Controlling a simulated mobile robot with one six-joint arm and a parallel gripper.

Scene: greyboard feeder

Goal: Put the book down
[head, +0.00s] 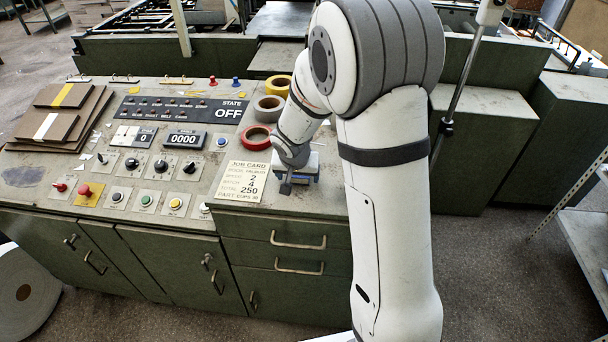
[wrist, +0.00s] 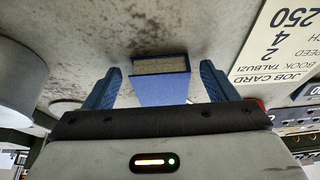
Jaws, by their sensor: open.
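In the wrist view a small blue book (wrist: 162,90) with a grey-beige page edge is between the two blue fingers of my gripper (wrist: 160,70). The fingers are apart, with a narrow gap showing on each side of the book. The book is over the worn, stained desk top (wrist: 150,28); whether its hidden side touches the surface I cannot tell. In the head view my gripper (head: 298,168) is low over the right end of the console desk, just right of the job card. The book is mostly hidden there by my gripper and arm.
The job card (head: 241,181) lies beside my gripper. Red (head: 256,137), grey and yellow tape rolls stand behind it. Buttons and a dark display panel (head: 182,110) fill the desk to the left, with brown boards (head: 62,115) at far left. The desk's front edge is close.

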